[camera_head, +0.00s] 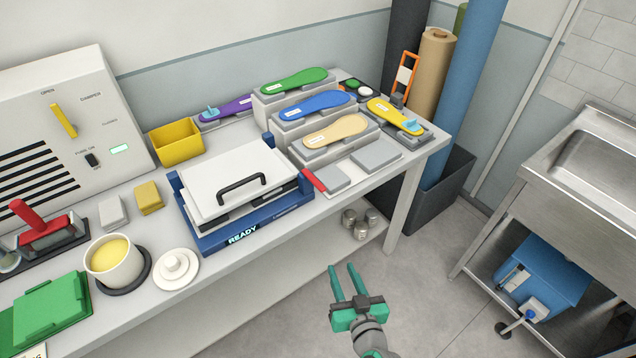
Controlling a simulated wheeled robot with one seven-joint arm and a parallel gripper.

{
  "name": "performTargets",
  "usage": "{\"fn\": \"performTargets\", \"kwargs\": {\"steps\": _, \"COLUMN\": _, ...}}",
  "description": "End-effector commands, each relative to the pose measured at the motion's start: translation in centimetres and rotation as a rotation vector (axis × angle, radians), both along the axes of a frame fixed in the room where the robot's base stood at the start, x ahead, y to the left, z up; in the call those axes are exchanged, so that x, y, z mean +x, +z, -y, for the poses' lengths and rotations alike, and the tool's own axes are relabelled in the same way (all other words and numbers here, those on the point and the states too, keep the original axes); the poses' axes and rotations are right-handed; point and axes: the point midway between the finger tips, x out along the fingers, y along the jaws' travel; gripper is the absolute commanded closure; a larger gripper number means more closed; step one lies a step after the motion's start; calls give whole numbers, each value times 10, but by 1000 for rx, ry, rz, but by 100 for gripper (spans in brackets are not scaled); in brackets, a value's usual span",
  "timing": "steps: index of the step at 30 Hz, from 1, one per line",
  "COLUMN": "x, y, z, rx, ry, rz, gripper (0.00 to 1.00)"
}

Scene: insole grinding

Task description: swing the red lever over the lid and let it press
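The blue press (205,243) stands on the table, with "READY" lit on its front. Its white lid (205,180) with a black handle (241,187) lies over the top; dark parts show beneath the lid's front edge. A short red lever (313,180) is at the press's right side, clear of the lid; its far end is hard to make out beside the grey blocks. My gripper (344,267) has two teal fingers apart with nothing between them. It is in front of the table, below and right of the press, touching nothing.
Coloured insoles on grey stands (312,118) fill the table's back right. A red-handled tool (45,230), a cup (112,264) and a white knobbed disc (175,268) are at left. A steel sink (590,180) stands at right. The floor around my gripper is clear.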

Motion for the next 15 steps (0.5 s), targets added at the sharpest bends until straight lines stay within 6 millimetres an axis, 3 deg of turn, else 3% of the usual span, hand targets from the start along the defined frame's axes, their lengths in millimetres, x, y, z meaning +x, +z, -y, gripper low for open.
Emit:
{"fn": "performTargets", "kwargs": {"steps": 1, "x": 15, "y": 15, "z": 2, "rx": 4, "ry": 28, "rz": 26, "gripper": 67}}
{"fn": "performTargets", "kwargs": {"steps": 6, "x": 51, "y": 64, "z": 1, "rx": 12, "ry": 153, "rz": 110, "gripper": 67}}
{"fn": "performTargets", "kwargs": {"steps": 12, "x": 76, "y": 126, "z": 0, "rx": -6, "ry": 298, "rz": 228, "gripper": 67}}
{"fn": "performTargets", "kwargs": {"steps": 15, "x": 81, "y": 148, "z": 0, "rx": -18, "ry": 348, "rz": 272, "gripper": 67}}
